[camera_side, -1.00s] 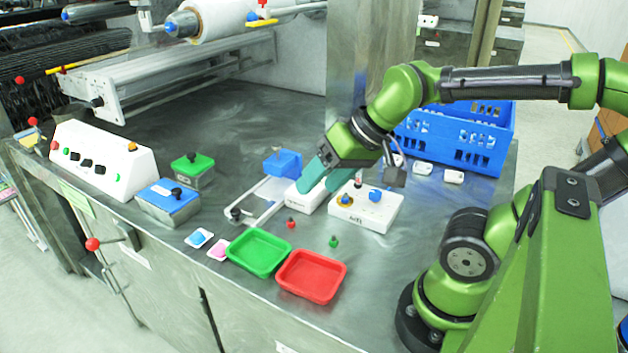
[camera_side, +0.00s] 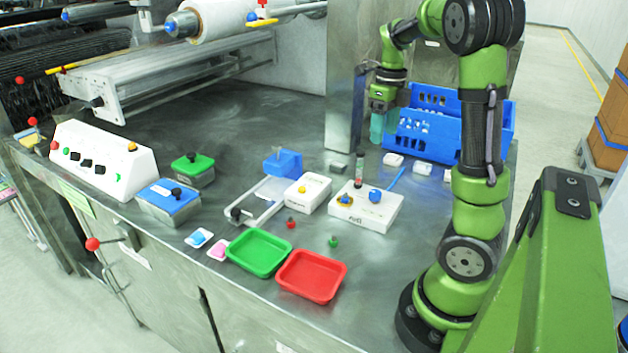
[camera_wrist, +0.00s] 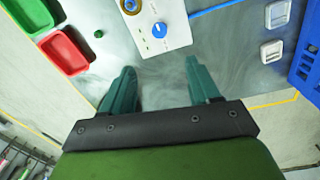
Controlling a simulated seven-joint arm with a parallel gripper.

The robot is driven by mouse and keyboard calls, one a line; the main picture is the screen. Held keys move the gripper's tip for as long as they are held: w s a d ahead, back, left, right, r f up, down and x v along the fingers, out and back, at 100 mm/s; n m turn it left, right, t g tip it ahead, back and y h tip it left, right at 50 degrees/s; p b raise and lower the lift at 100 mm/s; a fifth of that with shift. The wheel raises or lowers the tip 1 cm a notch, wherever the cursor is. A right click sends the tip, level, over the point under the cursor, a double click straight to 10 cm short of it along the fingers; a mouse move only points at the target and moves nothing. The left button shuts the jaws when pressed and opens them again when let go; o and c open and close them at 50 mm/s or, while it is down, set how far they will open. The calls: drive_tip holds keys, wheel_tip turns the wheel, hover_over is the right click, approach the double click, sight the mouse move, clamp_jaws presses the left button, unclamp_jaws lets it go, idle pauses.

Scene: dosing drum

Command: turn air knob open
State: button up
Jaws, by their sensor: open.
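The white box (camera_side: 366,212) on the bench carries a blue knob (camera_side: 375,195), which I take as the air knob. In the wrist view the blue knob (camera_wrist: 159,30) has a white pointer mark and sits near the end of the white box (camera_wrist: 165,8). A blue tube (camera_side: 396,178) runs from the box toward the blue crate. My gripper (camera_side: 383,125) is open and empty, by the crate and behind the box in the side view. In the wrist view its teal fingers (camera_wrist: 160,75) are apart, short of the knob and not touching it.
A slim dark upright cylinder (camera_side: 359,168) stands at the white box.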

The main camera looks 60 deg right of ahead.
sight(375, 192)
drive_tip(key=f, duration=1.6)
drive_tip(key=shift+a+f, duration=0.3)
drive_tip(key=shift+f, duration=0.1)
drive_tip(key=c, duration=1)
drive_tip(key=shift+c, duration=0.2)
